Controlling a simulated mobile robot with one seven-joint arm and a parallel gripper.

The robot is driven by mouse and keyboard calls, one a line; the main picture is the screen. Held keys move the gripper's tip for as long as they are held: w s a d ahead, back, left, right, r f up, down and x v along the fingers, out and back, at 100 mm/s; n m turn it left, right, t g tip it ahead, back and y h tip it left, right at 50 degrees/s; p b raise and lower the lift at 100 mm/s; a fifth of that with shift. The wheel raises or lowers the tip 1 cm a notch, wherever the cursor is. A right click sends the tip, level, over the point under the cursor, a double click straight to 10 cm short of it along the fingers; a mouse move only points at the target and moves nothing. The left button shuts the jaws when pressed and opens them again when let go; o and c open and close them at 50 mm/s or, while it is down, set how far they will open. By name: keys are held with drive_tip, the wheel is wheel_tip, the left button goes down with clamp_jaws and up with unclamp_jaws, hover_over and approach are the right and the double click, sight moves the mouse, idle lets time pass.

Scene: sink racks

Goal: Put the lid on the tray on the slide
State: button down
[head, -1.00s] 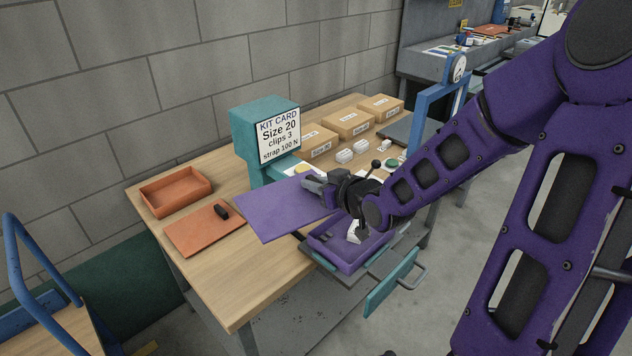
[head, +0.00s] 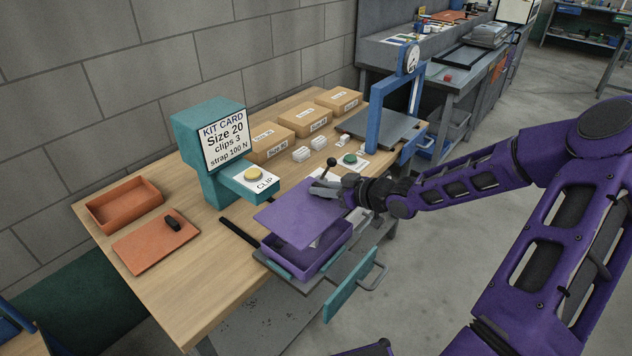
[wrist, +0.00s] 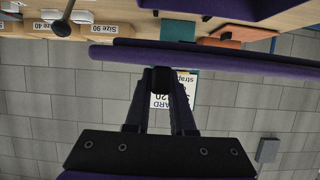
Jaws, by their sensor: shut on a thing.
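The purple lid (head: 290,212) is a flat panel. My gripper (head: 330,187) is shut on its grip at the back right part. In the wrist view the lid (wrist: 225,63) shows almost edge-on, with my gripper (wrist: 163,85) at it. The purple tray (head: 318,268) sits on the slide (head: 335,285), a grey plate pulled out from the bench with a teal front and handle. The lid is above the tray's back part and hides some of its inside. The tray's front and right walls show. I cannot tell whether lid and tray touch.
The teal kit card stand (head: 212,150) with a yellow clip button is close behind and left of the lid. An orange tray (head: 124,204) and orange lid (head: 155,241) lie at the left. Cardboard boxes (head: 303,122) line the back. A blue press frame (head: 378,110) stands at the right.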

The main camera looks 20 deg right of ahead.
drive_tip(key=shift+d+f+b, duration=0.1)
drive_tip(key=shift+f+b, duration=0.45)
drive_tip(key=shift+f, duration=3.2)
drive_tip(key=c, duration=0.7)
unclamp_jaws()
drive_tip(key=shift+d, duration=0.1)
drive_tip(key=p+v, duration=0.1)
drive_tip(key=v, duration=1.6)
drive_tip(key=shift+s+r, duration=0.1)
drive_tip(key=shift+s, duration=0.05)
